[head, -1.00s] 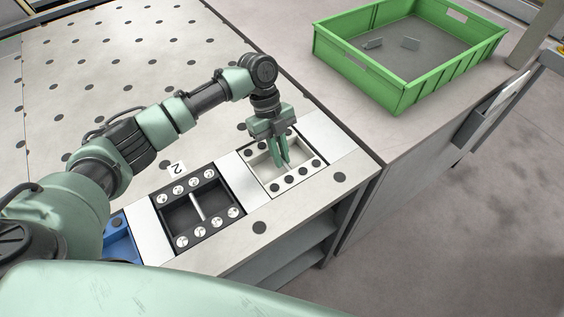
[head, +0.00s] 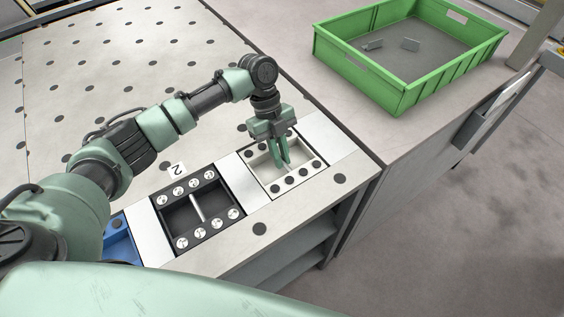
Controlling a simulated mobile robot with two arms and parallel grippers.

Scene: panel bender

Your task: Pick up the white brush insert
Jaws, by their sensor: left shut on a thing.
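The white brush insert (head: 312,166) is a pale square frame with dark round brushes along two sides and a hollow middle. It sits in the table at the right end of a row of inserts, near the table's front right corner. My left gripper (head: 282,162) points down into its middle. The green fingers are close together and shut on part of the insert, seemingly its inner divider, which they largely hide. The insert looks level with the table. My right gripper does not show.
A blue insert (head: 121,247) is partly hidden further left. A green crate (head: 357,70) with small grey parts stands on the right-hand surface.

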